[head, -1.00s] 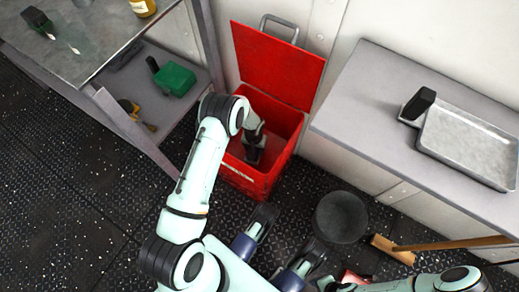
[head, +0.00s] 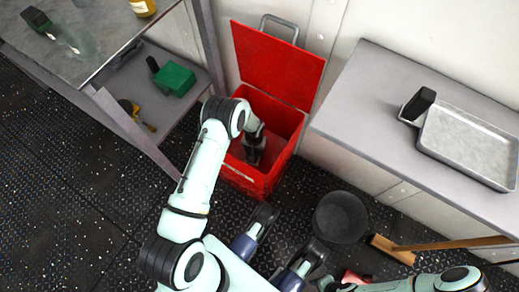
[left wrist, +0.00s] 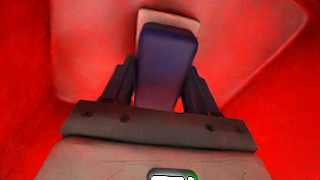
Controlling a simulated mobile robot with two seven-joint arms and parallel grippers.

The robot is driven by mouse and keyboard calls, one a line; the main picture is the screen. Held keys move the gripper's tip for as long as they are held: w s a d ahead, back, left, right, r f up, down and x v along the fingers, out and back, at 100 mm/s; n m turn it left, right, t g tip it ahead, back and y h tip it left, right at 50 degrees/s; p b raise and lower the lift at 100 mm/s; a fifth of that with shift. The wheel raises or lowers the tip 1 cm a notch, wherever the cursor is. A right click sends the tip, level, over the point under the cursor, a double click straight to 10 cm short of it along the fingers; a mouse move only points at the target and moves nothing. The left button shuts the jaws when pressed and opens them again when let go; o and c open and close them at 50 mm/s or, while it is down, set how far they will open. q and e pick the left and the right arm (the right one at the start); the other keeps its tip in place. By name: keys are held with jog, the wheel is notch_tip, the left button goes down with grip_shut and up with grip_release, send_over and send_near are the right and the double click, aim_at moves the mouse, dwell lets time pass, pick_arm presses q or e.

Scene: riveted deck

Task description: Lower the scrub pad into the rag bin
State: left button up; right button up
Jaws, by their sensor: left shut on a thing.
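The red rag bin (head: 240,178) stands on the floor in the middle of the head view, its lid (head: 278,65) swung up against the wall. My left gripper (head: 253,157) reaches down into the bin's open mouth. In the left wrist view, my left gripper (left wrist: 164,85) is shut on the scrub pad (left wrist: 168,55), a dark blue block with a pale tan layer at its far side. Red bin surfaces fill the view around it. The pad is hard to make out in the head view. I cannot tell whether it touches the bin floor. My right gripper is not clearly in view.
A grey bench (head: 370,75) with a metal tray (head: 470,145) stands on the right. A metal table (head: 90,45) with a lower shelf holding a green box (head: 174,79) is on the left. A dark bucket (head: 341,217) and a broom (head: 392,248) are right of the bin.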

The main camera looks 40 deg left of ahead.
pick_arm(q)
jog(key=shift+f, duration=0.45)
dwell(0.3)
jog(key=o, duration=1.1)
notch_tip(320, 180, up, 13)
jog(key=p, duration=0.4)
jog(key=shift+r, duration=0.2)
pick_arm(e)
jog(key=w+a+r+t, duration=0.1)
jog(key=w+r+t, duration=0.2)
jog(key=w+r, duration=0.2)
jog(key=w, duration=0.3)
jog(key=shift+w+n, duration=0.15)
jog(key=shift+n, duration=0.15)
